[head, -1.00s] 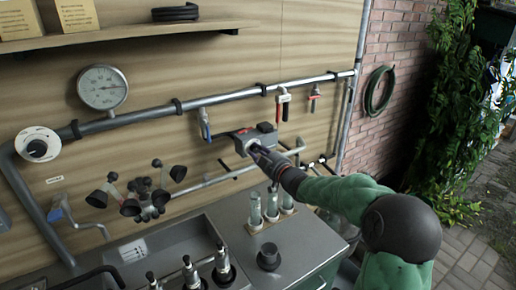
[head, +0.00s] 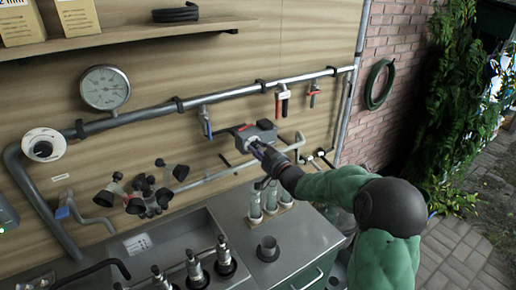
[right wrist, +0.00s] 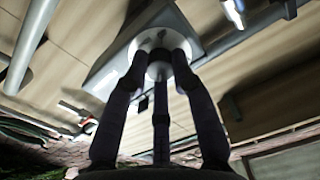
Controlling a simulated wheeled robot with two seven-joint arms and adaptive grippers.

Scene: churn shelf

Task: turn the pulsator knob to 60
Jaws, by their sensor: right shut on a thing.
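The pulsator is a grey box (head: 262,131) with a red mark on its top, fixed to the wood wall just below the steel pipe. My right gripper (head: 260,150) is at its front face, and the fingers largely hide the knob in the head view. The fingers of my right gripper (right wrist: 159,72) are closed around the knob. No scale number is readable. My left gripper is not in view.
The steel pipe (head: 222,97) runs above the box, with hanging valves (head: 282,100) close by. A gauge (head: 104,88) and a white dial with a black knob (head: 43,145) are on the left. Glass tubes (head: 270,199) stand on the counter (head: 312,238) below my right forearm.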

